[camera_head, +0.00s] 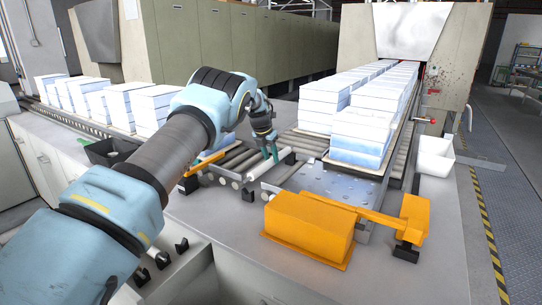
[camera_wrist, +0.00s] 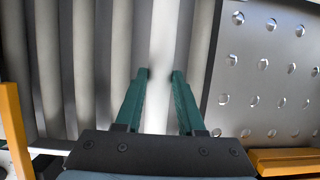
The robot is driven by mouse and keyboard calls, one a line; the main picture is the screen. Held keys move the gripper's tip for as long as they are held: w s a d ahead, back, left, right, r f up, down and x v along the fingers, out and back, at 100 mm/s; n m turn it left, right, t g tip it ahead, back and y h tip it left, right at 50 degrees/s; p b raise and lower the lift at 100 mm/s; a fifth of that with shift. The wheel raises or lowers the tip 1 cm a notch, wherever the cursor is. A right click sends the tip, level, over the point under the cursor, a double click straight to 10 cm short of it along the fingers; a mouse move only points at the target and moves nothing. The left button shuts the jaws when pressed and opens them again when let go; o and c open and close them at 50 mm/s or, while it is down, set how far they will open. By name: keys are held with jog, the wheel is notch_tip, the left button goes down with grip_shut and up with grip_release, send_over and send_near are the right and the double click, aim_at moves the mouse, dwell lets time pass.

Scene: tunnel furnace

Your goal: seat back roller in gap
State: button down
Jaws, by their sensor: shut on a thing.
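My gripper (camera_head: 270,157) reaches down at the right end of the short roller bed (camera_head: 230,160), beside the dimpled metal plate (camera_head: 335,185). In the wrist view its two green fingers (camera_wrist: 160,74) are shut on a pale roller (camera_wrist: 162,40), one finger on each side of it. The same roller (camera_head: 262,170) shows in the head view, partly hidden by my gripper. It lies roughly parallel to the grey rollers (camera_wrist: 85,65) on its left. The gap under it is hidden, and I cannot tell whether its ends rest in their supports.
An orange block (camera_head: 308,228) and an orange bar stand in front of the plate. Stacks of white blocks (camera_head: 362,130) stand on the right line and more (camera_head: 110,100) on the left. A white bin (camera_head: 435,157) is at right and a black bin (camera_head: 108,151) at left.

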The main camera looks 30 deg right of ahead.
aim_at(271, 166)
jog(key=shift+f+b, duration=1)
jog(key=shift+f, duration=1.3)
jog(key=shift+c, duration=2.2)
grip_release()
jog(key=b+v, duration=0.3)
jog(key=v, duration=0.8)
jog(key=shift+f+b, duration=0.1)
jog(key=shift+b, duration=0.25)
